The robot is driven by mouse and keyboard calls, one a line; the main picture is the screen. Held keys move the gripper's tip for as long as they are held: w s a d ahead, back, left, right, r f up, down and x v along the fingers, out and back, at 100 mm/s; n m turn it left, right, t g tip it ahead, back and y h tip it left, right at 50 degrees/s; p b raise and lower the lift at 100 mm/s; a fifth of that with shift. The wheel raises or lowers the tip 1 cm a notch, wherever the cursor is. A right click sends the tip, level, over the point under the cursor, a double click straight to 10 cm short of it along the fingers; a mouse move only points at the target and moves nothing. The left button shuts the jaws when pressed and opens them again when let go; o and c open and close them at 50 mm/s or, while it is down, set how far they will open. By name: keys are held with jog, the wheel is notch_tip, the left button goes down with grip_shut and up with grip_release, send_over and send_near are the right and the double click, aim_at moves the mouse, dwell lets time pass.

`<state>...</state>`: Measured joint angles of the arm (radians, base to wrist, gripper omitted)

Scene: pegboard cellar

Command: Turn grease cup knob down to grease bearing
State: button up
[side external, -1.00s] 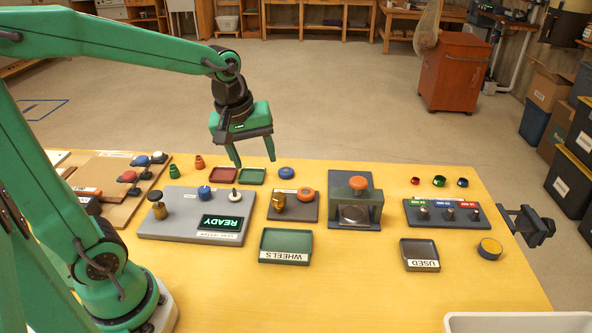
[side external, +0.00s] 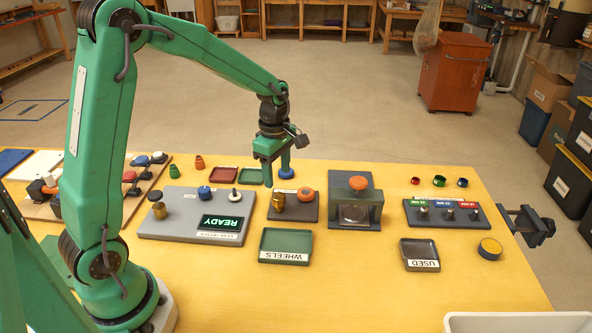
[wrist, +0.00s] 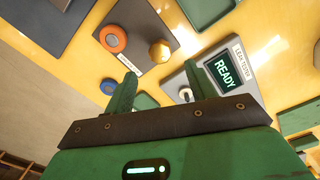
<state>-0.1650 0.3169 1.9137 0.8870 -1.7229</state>
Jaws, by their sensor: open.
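A small dark plate (side external: 309,215) on the table carries a brass cup-shaped fitting (side external: 278,203) and an orange round knob (side external: 306,193) with a dark centre. Which of these is the grease cup knob, I cannot tell for sure. The wrist view also shows the brass fitting (wrist: 160,54) and the orange knob (wrist: 113,38). My gripper (side external: 277,177) is open and empty, pointing down above the table just behind the plate. In the wrist view its fingers (wrist: 160,70) stand apart, with the brass fitting beyond them. Nothing is between the fingers.
A grey panel (side external: 170,228) with a READY display (side external: 220,223) is to the left. A press-like block (side external: 355,222) with an orange knob stands to the right. A blue ring (side external: 287,173) lies behind the plate. Bare table lies at front centre.

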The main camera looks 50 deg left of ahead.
aim_at(279, 196)
jog(key=shift+f, duration=0.15)
jog(key=shift+w+f, duration=0.1)
jog(key=shift+f, duration=3.65)
jog(key=c, duration=1)
